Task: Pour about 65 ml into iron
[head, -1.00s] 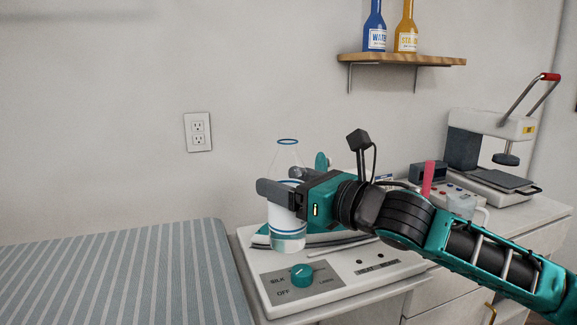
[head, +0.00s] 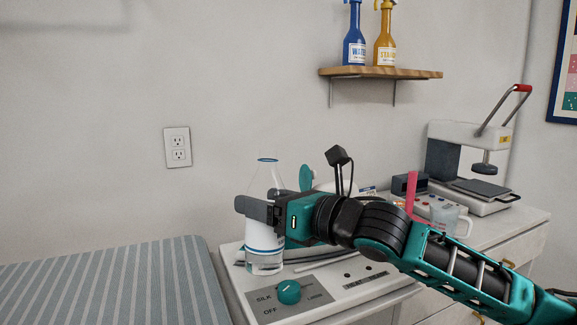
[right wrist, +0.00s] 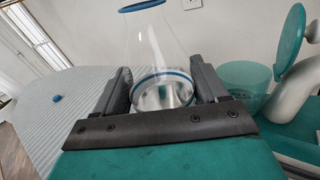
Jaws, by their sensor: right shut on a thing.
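A clear bottle (head: 266,177) with a blue rim and a white band stands upright in my right gripper (head: 256,208), which is shut on it. In the right wrist view the bottle (right wrist: 150,45) sits between both fingers (right wrist: 165,88). How much liquid it holds is hard to tell. The iron (head: 240,259) lies behind the bottle on the white control base, largely hidden by the bottle and gripper. A raised teal lid (head: 306,177) shows behind my wrist. The lid (right wrist: 290,35) and a see-through teal cup shape (right wrist: 246,82) show right of the bottle. My left gripper is out of view.
The white base (head: 345,296) has a teal dial (head: 289,291). A striped ironing board (head: 110,280) is on the left. A clear measuring cup (head: 447,218) and a press (head: 470,165) stand at right. A shelf (head: 385,72) above holds two bottles.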

